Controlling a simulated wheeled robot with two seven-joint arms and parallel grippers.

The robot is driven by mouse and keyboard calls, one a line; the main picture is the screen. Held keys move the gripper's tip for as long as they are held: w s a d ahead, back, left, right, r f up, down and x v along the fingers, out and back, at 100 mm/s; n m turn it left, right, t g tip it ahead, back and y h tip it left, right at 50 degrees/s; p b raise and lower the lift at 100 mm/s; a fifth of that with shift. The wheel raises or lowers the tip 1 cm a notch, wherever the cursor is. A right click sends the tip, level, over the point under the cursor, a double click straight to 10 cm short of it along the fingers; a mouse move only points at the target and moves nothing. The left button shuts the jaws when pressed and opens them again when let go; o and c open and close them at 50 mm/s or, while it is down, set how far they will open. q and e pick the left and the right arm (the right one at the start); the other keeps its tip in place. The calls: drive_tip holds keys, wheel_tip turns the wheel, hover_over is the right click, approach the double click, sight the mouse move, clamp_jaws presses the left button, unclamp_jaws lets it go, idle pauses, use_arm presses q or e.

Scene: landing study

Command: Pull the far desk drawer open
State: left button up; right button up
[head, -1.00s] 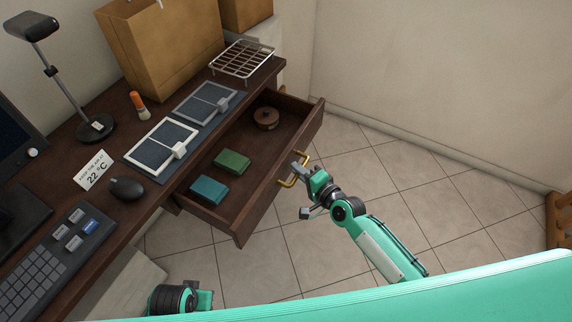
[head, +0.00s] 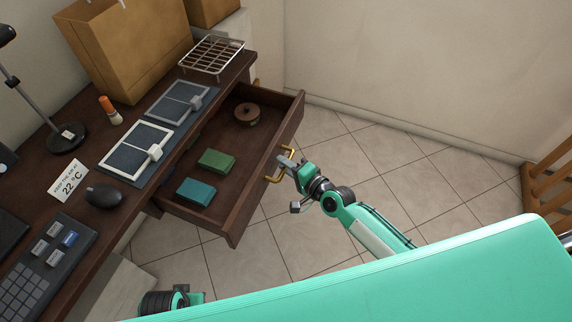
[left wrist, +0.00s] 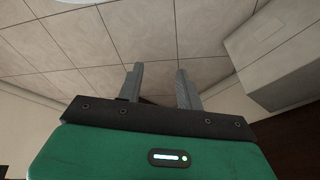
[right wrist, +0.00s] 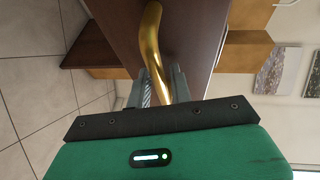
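The far desk drawer (head: 262,188) stands well out from the dark wooden desk (head: 215,92). Its brass handle (head: 270,180) shows on the drawer front and, in the right wrist view, as a curved bar (right wrist: 153,35). My right gripper (head: 287,165) is at the handle, and in the right wrist view its fingers (right wrist: 162,90) are closed in on both sides of the bar. My left gripper shows in the left wrist view with fingers (left wrist: 160,88) apart and nothing between them; in the head view only part of that arm shows at the bottom.
Inside the drawer are a green box (head: 216,161), a teal box (head: 196,192) and a round brown object (head: 247,114). On the desk are a wire rack (head: 211,55), a paper bag (head: 125,45) and a mouse (head: 104,196). Tiled floor (head: 400,165) is clear right of the drawer.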

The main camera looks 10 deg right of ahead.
use_arm(q)
drive_tip(key=shift+a+f, duration=0.1)
drive_tip(key=shift+f, duration=0.05)
use_arm(e)
drive_tip(key=v, duration=1.3)
drive_tip(key=shift+s+d, duration=0.25)
drive_tip(key=shift+s, duration=0.05)
drive_tip(key=shift+r, duration=0.1)
